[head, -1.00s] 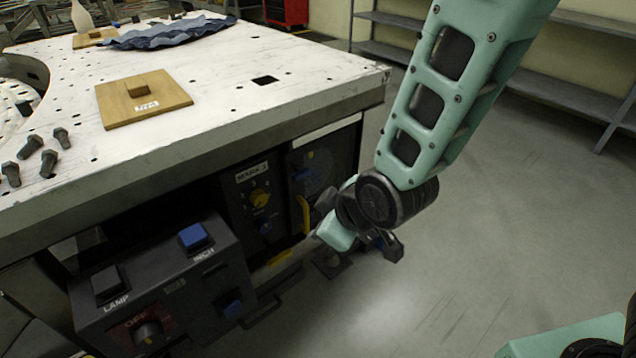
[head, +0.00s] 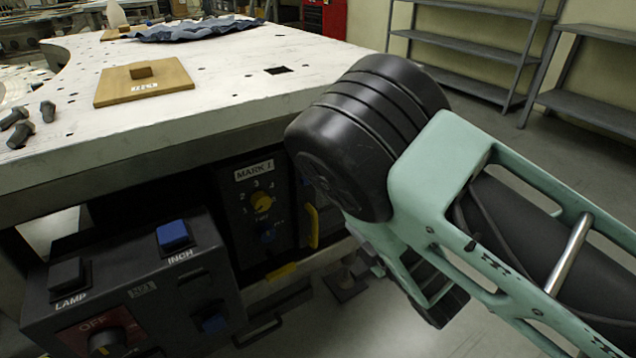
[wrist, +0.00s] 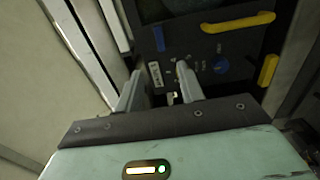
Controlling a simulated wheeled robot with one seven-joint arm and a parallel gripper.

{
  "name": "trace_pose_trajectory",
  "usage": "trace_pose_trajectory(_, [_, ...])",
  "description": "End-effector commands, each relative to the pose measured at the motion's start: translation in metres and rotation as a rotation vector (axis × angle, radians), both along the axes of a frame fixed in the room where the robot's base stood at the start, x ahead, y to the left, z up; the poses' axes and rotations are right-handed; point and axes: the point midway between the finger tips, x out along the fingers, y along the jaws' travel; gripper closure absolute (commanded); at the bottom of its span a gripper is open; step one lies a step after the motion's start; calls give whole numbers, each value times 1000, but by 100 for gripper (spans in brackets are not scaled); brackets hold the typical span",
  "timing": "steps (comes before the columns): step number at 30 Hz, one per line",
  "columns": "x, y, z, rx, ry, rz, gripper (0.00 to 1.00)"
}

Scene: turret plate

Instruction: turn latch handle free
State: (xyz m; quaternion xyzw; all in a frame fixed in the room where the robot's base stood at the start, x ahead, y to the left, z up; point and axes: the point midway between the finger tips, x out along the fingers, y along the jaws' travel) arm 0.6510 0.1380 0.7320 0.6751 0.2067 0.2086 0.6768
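A yellow bar handle (head: 312,226), which looks like the latch handle, stands upright at the right edge of the MARK I panel (head: 240,215). In the wrist view this yellow handle (wrist: 238,22) lies across the upper right. A second yellow bar (head: 282,272) sits below the panel, and this bar also shows at the right of the wrist view (wrist: 268,70). My gripper (wrist: 160,72) is open, its two fingers apart with nothing seen between them. It points at the panel, to the left of both yellow bars in the wrist view. My arm hides it in the head view.
A dark control box (head: 140,290) with blue and black buttons stands at left. The white perforated table top (head: 225,85) overhangs the panel. Open floor lies at right, before grey shelves (head: 470,85).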

Motion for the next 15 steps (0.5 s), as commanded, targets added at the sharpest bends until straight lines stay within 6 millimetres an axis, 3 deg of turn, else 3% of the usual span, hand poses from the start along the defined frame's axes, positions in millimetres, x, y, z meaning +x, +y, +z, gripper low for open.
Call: trace_pose_trajectory(15, [88, 59, 1, 3, -1, 0, 62])
